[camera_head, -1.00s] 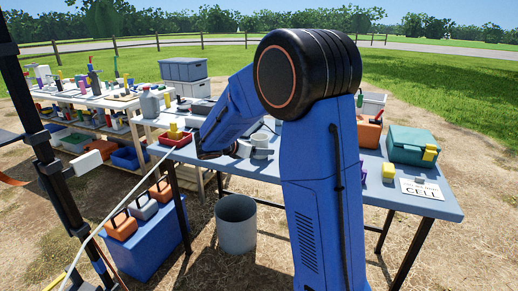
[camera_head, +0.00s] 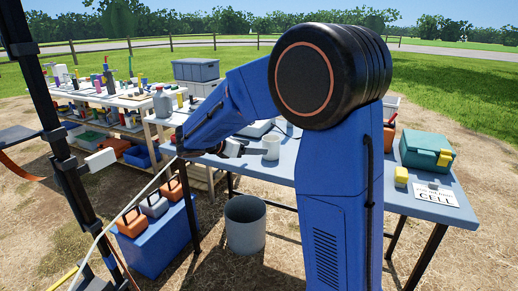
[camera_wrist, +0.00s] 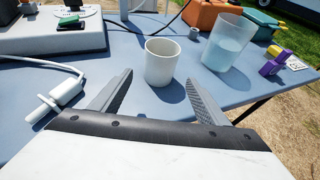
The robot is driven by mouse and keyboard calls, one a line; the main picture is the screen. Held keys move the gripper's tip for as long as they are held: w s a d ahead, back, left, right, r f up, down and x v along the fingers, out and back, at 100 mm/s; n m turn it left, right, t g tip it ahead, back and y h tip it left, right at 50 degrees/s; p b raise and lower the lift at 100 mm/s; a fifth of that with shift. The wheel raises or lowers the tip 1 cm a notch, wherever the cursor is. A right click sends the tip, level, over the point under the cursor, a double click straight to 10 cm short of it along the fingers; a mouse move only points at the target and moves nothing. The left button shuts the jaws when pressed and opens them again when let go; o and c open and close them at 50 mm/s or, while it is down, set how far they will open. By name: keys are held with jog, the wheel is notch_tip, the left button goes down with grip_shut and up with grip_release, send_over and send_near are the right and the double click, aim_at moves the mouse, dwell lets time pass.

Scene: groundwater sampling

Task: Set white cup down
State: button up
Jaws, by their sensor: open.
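The white cup (camera_wrist: 161,64) stands upright on the blue-grey table (camera_wrist: 125,118) in the wrist view. It also shows in the head view (camera_head: 271,147), to the right of my gripper. My gripper (camera_wrist: 160,78) is open and empty. Its two dark fingers point toward the cup, one on each side of its near face, with the cup at or just beyond their tips. No contact between fingers and cup is visible. In the head view my arm partly covers the table around the gripper.
A clear beaker of liquid (camera_wrist: 228,43) stands close right of the cup. A white probe with a cable (camera_wrist: 62,94) lies left, near a grey instrument (camera_wrist: 50,36). Purple and yellow blocks (camera_wrist: 274,62) sit at right. A grey bin (camera_head: 245,224) stands below the table.

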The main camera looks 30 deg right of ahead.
jog(key=shift+s+a+r, duration=0.2)
jog(key=shift+a, duration=0.3)
jog(key=s+d+f+m+g+y, duration=0.2)
jog(key=s+m+y, duration=0.55)
jog(key=s, duration=1.25)
jog(key=s+a+f+m+t+y, duration=0.1)
jog(key=s+a+f+m+y, duration=0.1)
jog(key=s+a+m, duration=0.3)
jog(key=s+a+f+m+t+y, duration=0.2)
jog(key=s+a+m+y, duration=0.1)
jog(key=s+m, duration=0.5)
jog(key=shift+s+a+f, duration=0.25)
jog(key=shift+s+a, duration=0.6)
jog(key=shift+s, duration=0.95)
jog(key=shift+m+y, duration=0.25)
